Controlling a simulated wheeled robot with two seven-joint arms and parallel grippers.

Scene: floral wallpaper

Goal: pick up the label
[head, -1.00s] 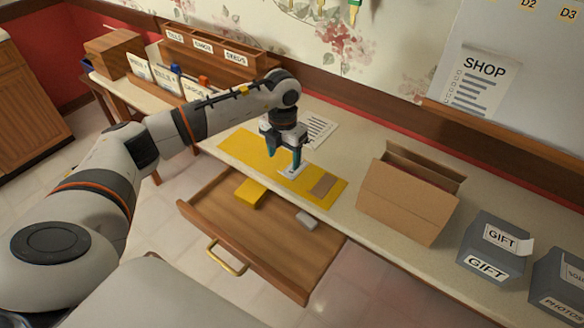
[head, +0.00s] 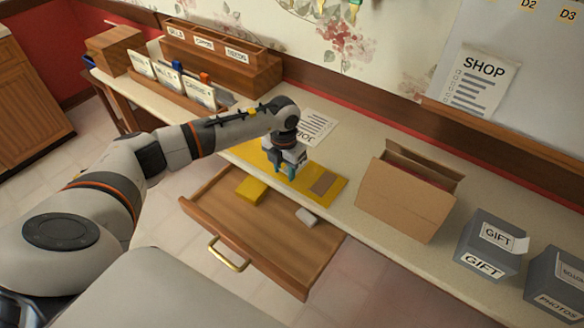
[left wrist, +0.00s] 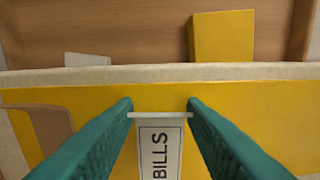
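The label is a white card with a black border, printed BILLS (left wrist: 159,152). In the left wrist view it lies between my two teal fingers, over the yellow mat (left wrist: 75,98). A pale raised strip at its end spans the gap, and both fingertips meet its ends. My left gripper (head: 284,170) is low over the mat in the head view, its fingers shut on the label by that strip. There the gripper mostly hides the label. I cannot tell whether the label is clear of the mat. My right gripper is out of view.
A brown piece (head: 323,183) lies on the mat. The open drawer (head: 260,232) below holds a yellow block (head: 250,189) and a small pale block (head: 307,216). An open cardboard box (head: 405,200) stands to the right; a SHOP paper (head: 314,127) lies behind.

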